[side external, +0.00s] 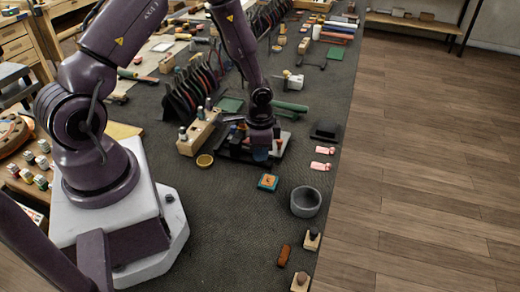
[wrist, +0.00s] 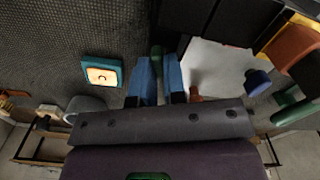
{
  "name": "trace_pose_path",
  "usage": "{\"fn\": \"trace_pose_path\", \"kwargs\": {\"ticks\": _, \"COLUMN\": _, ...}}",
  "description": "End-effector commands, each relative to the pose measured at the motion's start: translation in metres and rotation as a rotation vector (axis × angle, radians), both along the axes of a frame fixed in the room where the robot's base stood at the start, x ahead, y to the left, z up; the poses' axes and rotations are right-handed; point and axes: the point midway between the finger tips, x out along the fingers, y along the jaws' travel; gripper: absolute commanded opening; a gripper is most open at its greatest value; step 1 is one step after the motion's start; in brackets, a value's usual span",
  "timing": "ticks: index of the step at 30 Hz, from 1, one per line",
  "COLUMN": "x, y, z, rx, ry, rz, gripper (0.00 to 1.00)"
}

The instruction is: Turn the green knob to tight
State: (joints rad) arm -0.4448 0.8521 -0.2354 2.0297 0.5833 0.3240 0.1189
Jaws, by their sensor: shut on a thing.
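My gripper (wrist: 159,80) shows in the wrist view as two blue fingers, shut on the green knob (wrist: 157,52). Only a small dark green part of the knob shows between and beyond the fingertips. The knob's marking and turn angle cannot be read. In the side view my gripper (side external: 262,153) is low over the right part of a dark fixture on the bench, and the knob is hidden there.
A teal tile with an orange centre (side external: 268,182) and a grey bowl (side external: 306,202) lie in front of my gripper. A wooden block with bottles (side external: 198,132) stands left. A blue knob (wrist: 257,83) and a pale plate (wrist: 215,68) are at right in the wrist view.

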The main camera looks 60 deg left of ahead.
Motion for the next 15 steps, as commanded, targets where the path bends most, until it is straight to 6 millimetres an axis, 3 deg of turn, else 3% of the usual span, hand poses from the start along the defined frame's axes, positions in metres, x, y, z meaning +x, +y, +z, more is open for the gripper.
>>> {"fn": "trace_pose_path", "kwargs": {"ticks": 15, "x": -0.0015, "y": -0.0015, "z": 0.0011, "rx": 0.001, "ry": 0.002, "rz": -0.345, "gripper": 0.00}}
